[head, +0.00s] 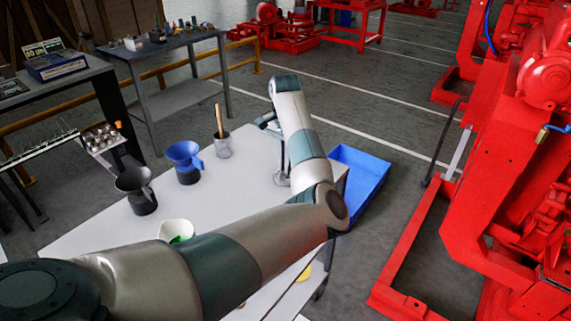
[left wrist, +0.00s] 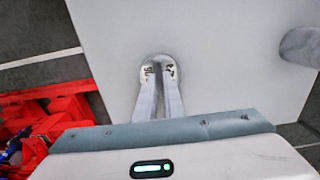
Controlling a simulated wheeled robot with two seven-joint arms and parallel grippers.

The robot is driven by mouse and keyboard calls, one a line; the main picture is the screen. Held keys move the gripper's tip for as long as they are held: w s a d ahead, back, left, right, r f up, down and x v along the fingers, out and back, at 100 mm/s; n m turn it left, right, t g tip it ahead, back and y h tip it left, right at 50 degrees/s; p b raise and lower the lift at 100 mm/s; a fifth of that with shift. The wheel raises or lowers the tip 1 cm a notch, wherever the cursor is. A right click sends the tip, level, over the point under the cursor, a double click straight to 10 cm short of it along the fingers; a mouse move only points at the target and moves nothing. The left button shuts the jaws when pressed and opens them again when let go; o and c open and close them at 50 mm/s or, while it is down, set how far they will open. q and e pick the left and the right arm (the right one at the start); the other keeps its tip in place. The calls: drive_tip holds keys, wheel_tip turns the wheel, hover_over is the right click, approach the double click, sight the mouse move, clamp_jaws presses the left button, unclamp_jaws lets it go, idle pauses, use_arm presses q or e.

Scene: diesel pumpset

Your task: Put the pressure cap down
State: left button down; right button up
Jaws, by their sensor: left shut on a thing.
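My left gripper (head: 283,172) points down over the right part of the white table top (head: 105,225). In the left wrist view its two fingers (left wrist: 159,80) come close together, shut on the pressure cap (left wrist: 158,62). The cap is a small, round, pale metallic piece, mostly covered by the fingertips. In the head view the cap (head: 282,182) shows as a small grey disc at the table surface. I cannot tell whether it touches the table. My right gripper is in neither view.
A grey cup with a wooden handle (head: 223,146), a blue jug (head: 185,163), a dark jug (head: 136,192) and a white bowl (head: 177,231) stand left of the gripper. A blue tray (head: 371,172) lies beyond the table's right edge. Red machinery (head: 510,190) fills the right.

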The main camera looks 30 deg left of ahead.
use_arm(q)
drive_tip(key=c, duration=1.9)
unclamp_jaws()
drive_tip(key=shift+o, duration=0.2)
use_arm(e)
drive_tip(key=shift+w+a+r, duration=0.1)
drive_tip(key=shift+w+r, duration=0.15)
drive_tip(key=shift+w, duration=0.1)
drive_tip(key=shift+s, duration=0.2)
